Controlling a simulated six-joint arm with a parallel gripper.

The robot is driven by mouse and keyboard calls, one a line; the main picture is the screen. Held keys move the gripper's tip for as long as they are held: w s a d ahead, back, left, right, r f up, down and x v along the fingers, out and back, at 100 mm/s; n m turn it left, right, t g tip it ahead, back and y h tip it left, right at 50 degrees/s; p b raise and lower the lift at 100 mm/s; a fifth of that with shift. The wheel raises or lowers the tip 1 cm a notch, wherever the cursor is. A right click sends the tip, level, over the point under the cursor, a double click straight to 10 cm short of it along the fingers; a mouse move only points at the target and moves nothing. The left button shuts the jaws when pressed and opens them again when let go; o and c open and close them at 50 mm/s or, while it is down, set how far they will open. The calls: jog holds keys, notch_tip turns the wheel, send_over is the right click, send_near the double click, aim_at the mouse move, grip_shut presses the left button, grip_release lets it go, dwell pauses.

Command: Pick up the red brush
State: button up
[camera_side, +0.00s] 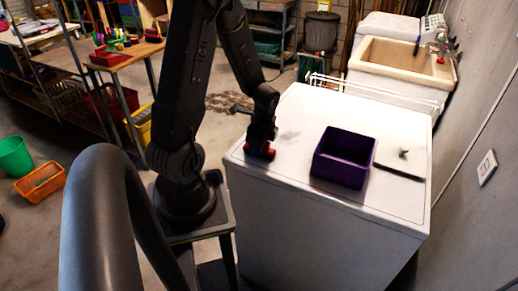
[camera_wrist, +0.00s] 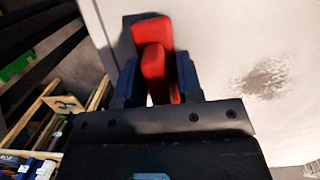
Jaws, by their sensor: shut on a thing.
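The red brush (camera_wrist: 152,32) is between the two dark blue fingers of my gripper (camera_wrist: 157,80) in the wrist view. The fingers close on its sides, and part of it sticks out past the fingertips. In the side view the red brush (camera_side: 265,151) shows under my gripper (camera_side: 261,142), at the near left corner of the white machine top (camera_side: 300,110). I cannot tell whether it touches the top. The fingers and wrist hide part of it.
An open purple bin (camera_side: 343,170) stands on the right of the machine top. A dark, thin stick-like thing (camera_side: 400,172) and a small grey piece (camera_side: 403,153) lie right of it. A white wire rack (camera_side: 370,92) lines the back edge. The top's middle is clear.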

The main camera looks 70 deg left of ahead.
jog(key=shift+r, duration=0.1)
notch_tip(320, 180, up, 10)
jog(key=shift+f, duration=0.1)
dwell(0.5)
